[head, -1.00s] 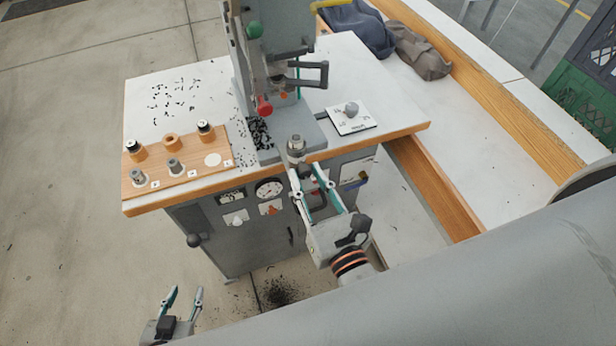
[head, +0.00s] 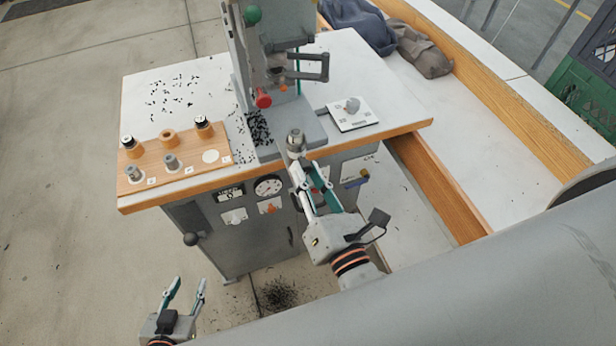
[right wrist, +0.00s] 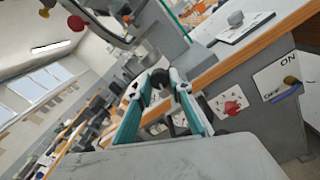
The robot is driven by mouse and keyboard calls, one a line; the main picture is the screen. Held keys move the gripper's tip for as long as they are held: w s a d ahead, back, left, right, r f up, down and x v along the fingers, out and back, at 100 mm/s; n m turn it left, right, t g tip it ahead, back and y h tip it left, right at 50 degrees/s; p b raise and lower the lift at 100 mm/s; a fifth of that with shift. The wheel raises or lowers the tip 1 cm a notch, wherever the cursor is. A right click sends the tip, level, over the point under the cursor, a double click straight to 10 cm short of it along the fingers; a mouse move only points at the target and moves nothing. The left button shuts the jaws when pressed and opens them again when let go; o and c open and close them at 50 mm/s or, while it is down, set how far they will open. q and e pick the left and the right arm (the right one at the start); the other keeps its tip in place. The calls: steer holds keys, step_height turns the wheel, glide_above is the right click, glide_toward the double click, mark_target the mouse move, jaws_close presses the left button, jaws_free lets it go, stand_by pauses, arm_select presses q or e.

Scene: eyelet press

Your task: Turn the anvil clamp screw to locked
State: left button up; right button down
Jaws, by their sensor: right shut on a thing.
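A short grey metal post, the anvil (head: 296,143), stands upright at the front edge of the press base (head: 305,128). My right gripper (head: 302,172) is just below it, at the table's front edge. In the right wrist view a dark round knob (right wrist: 161,78), which seems to be the clamp screw, sits between the fingertips, and the gripper is shut on it. In the head view the fingers hide this knob. I cannot read its locked or unlocked position. My left gripper (head: 186,287) is open and empty, low at the left, away from the table.
A wooden tray (head: 190,175) with several small dies lies on the table's left. A white plate with a grey knob (head: 351,106) is at the right. The press column with a red knob (head: 263,98) rises behind. Gauges and switches (head: 268,187) line the cabinet front.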

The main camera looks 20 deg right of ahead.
steer(key=shift+f+m, duration=0.1)
steer(key=shift+m, duration=0.5)
steer(key=shift+m+b, duration=0.5)
steer(key=m+b, duration=0.2)
steer(key=m, duration=0.1)
steer(key=shift+m, duration=0.4)
steer(key=m+b, duration=0.4)
steer(key=m, duration=0.4)
steer(key=shift+h, duration=0.3)
steer(key=shift+r+m, duration=0.2)
steer(key=shift+m, duration=0.1)
steer(key=shift+a, duration=0.1)
steer(key=c, duration=1.8)
jaws_free()
